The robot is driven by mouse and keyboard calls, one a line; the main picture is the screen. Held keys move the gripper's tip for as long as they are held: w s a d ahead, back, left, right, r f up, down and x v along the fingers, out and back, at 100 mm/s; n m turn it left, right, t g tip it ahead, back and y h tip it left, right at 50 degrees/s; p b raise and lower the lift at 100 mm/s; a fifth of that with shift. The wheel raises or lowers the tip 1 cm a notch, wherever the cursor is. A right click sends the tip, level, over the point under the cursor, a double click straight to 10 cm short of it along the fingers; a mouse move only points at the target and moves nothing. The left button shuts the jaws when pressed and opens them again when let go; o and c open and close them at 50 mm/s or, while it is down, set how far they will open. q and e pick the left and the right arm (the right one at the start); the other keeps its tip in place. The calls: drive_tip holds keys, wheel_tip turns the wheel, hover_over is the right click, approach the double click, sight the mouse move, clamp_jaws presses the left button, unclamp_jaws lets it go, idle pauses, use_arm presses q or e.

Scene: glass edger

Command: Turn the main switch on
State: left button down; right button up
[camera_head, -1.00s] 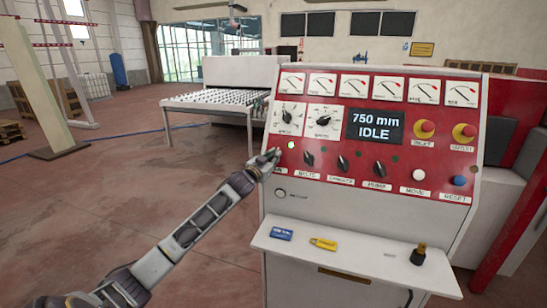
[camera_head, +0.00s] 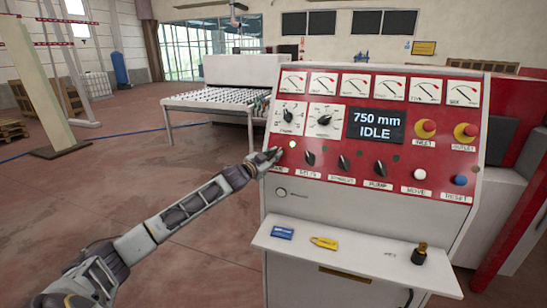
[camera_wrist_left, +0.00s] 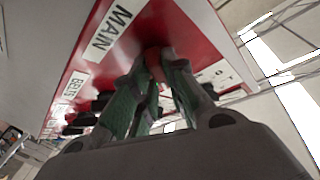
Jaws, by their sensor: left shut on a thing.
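The main switch (camera_wrist_left: 153,62) is at the left end of the lower row on the red control panel (camera_head: 400,154). In the head view my left gripper (camera_head: 275,154) covers it. In the left wrist view the fingers of my left gripper (camera_wrist_left: 155,90) are closed around a reddish-brown knob beside the MAIN label (camera_wrist_left: 110,33). The knob's angle cannot be made out. A small pale lamp (camera_head: 292,144) above the switch looks lit. The display (camera_head: 375,126) reads "750 mm IDLE". My right gripper is not in view.
The belts knob (camera_head: 310,158) and other dark knobs stand close to the right. A roller table (camera_head: 215,104) stands behind. Floor to the left is clear.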

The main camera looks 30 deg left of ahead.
use_arm(q)
drive_tip(key=shift+r, duration=0.2)
drive_tip(key=c, duration=1.5)
unclamp_jaws()
drive_tip(key=shift+o, duration=0.3)
drive_tip(key=shift+w+f, duration=0.1)
drive_tip(key=shift+s+f, duration=0.15)
drive_tip(key=shift+s, duration=0.2)
drive_tip(key=s, duration=1.1)
drive_tip(key=shift+a, duration=0.25)
drive_tip(key=shift+s, duration=0.15)
